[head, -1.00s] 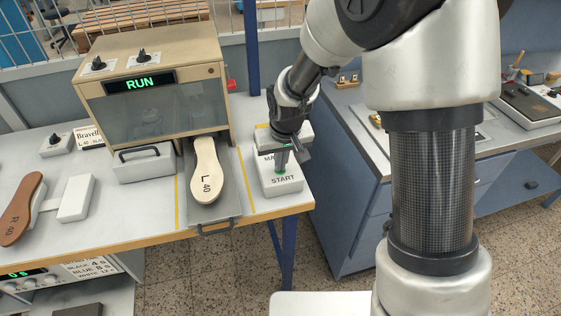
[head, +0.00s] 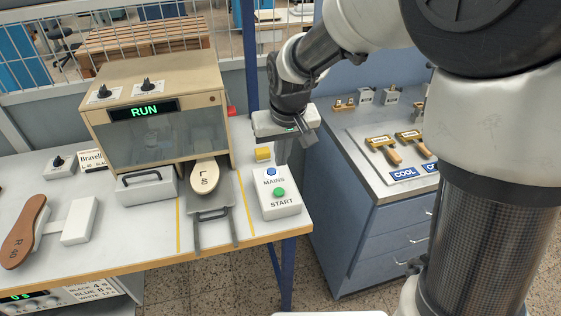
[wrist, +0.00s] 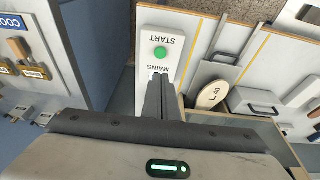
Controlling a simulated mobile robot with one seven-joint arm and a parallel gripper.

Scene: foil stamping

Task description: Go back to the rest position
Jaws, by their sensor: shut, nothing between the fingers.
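My gripper (head: 284,158) is shut and empty. It hangs above and behind the control box, clear of the green START button (head: 280,192) and the blue MAINS button (head: 271,172). In the wrist view its closed fingers (wrist: 160,98) cover part of the MAINS label, and the START button (wrist: 160,52) shows free. The stamping machine (head: 208,98) displays RUN in green. The cream insole (head: 204,178) marked L sits partly inside the machine's opening on its slide.
A brown insole (head: 24,232) lies on a stand at the left of the table. A blue cabinet (head: 375,235) with stamps and COOL labels on top stands at right. Floor shows between table and cabinet.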

